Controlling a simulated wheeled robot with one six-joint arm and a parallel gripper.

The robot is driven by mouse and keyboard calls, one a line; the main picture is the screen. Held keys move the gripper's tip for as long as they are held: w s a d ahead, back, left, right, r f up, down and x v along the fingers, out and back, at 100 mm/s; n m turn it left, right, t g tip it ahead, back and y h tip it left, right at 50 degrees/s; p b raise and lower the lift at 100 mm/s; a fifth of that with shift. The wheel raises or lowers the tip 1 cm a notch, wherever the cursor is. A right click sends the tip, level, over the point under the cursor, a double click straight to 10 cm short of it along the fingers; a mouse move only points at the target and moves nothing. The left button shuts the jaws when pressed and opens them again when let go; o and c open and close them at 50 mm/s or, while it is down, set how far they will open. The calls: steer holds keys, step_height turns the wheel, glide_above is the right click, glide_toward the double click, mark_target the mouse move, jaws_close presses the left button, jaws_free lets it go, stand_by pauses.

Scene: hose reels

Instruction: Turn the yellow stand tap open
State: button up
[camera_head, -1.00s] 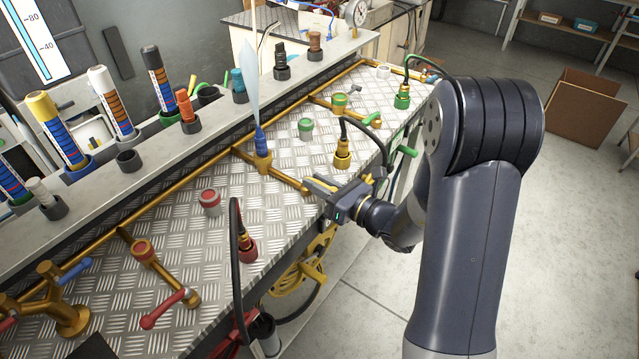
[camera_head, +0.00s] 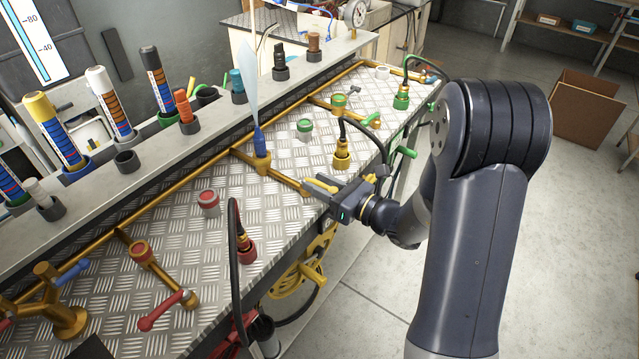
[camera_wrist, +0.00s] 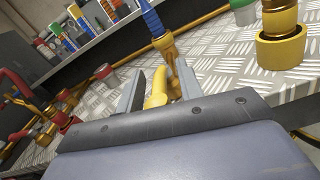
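The yellow stand tap is at the bench's front edge, at the end of a brass pipe. Its yellow handle (camera_head: 321,186) shows beside my gripper (camera_head: 322,190) in the head view. In the wrist view the handle (camera_wrist: 158,88) stands between the two grey fingers of my gripper (camera_wrist: 158,92). The fingers are apart, with a gap visible beside the handle; contact low down is hidden by the gripper body. The tap's brass body (camera_wrist: 172,58) shows behind the handle.
A blue nozzle (camera_head: 261,142) stands on the pipe behind. A yellow hose connector (camera_head: 342,156) with a black hose is close to the right of my gripper. A red-handled tap (camera_head: 165,312) and red connector (camera_head: 245,248) lie left. The floor in front is clear.

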steer(key=b+v, duration=0.1)
steer(key=v, duration=0.9)
steer(key=shift+d, duration=0.15)
steer(key=shift+s, duration=0.1)
steer(key=p+x, duration=0.1)
steer(key=x, duration=1)
steer(key=shift+s, duration=0.1)
steer(key=shift+t, duration=0.3)
